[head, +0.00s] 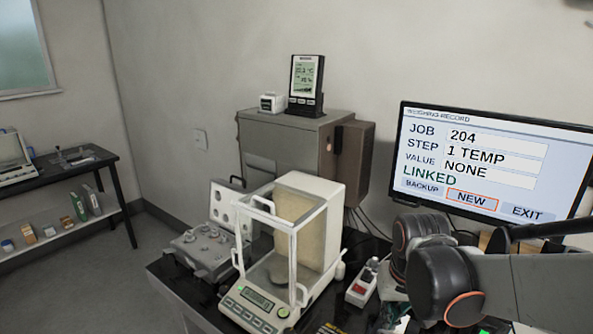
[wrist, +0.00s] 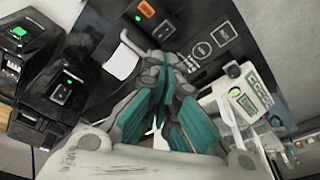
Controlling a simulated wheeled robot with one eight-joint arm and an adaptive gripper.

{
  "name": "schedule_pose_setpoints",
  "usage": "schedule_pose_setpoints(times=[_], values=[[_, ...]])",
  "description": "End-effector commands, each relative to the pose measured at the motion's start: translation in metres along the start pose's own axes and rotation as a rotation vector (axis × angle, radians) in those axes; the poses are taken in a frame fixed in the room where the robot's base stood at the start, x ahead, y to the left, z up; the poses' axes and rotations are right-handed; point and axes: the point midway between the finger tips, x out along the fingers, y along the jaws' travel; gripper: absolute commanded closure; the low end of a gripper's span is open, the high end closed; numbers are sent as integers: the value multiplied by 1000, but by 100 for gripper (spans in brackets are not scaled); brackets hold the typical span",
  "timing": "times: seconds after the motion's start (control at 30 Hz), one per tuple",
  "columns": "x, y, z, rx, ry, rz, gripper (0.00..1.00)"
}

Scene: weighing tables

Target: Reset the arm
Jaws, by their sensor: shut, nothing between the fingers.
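My gripper (wrist: 162,105) shows in the wrist view with its teal-padded fingers together and nothing between them. It hangs above a dark panel (wrist: 190,35) with buttons and labels. In the head view, parts of my arm show at the lower right, in front of the monitor's lower edge; the gripper itself cannot be made out there.
A weighing balance (head: 292,225) with a glass draft shield stands on the dark table; a balance also shows in the wrist view (wrist: 247,103). A weight set box (head: 205,245) is left of it. Dark devices (wrist: 75,90) lie left.

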Motion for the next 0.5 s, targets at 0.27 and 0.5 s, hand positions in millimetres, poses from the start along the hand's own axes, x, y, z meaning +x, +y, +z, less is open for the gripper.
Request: schedule_pose_setpoints(times=[0.27,0.5], values=[[-50,2,33,-26,152,-9,100],[-78,5,64,-48,284,-14,100]])
